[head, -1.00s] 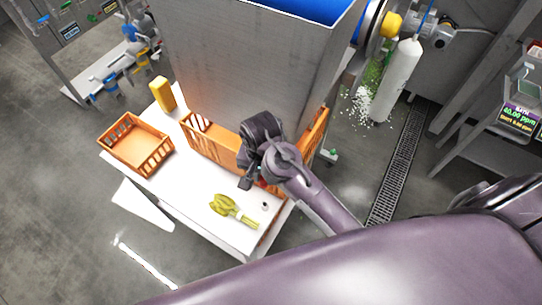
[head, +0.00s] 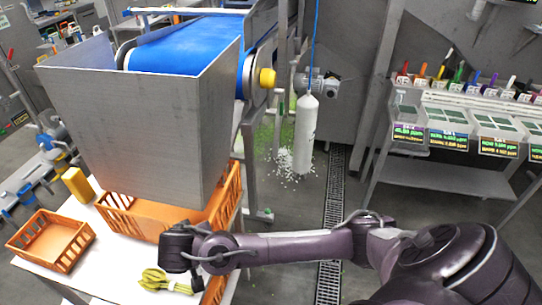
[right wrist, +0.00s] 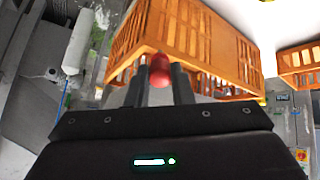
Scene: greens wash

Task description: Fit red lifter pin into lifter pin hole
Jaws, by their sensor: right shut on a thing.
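The red lifter pin (right wrist: 160,68) shows in the right wrist view between the two dark fingers of my right gripper (right wrist: 162,80), which is shut on it. The pin's rounded red end points away from the wrist, in front of an orange crate. In the head view my right gripper (head: 180,250) is above the white table, beside the orange crate under the steel hopper; the pin is hidden there. I cannot make out the lifter pin hole in either view. My left gripper is not in view.
The orange crate (head: 143,214) stands under the steel hopper (head: 135,125). A smaller orange crate (head: 52,243) and a yellow block (head: 77,185) are at left. Yellow-green gloves (head: 163,281) lie on the white table (head: 105,270). A white cylinder (head: 305,135) hangs right of the hopper.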

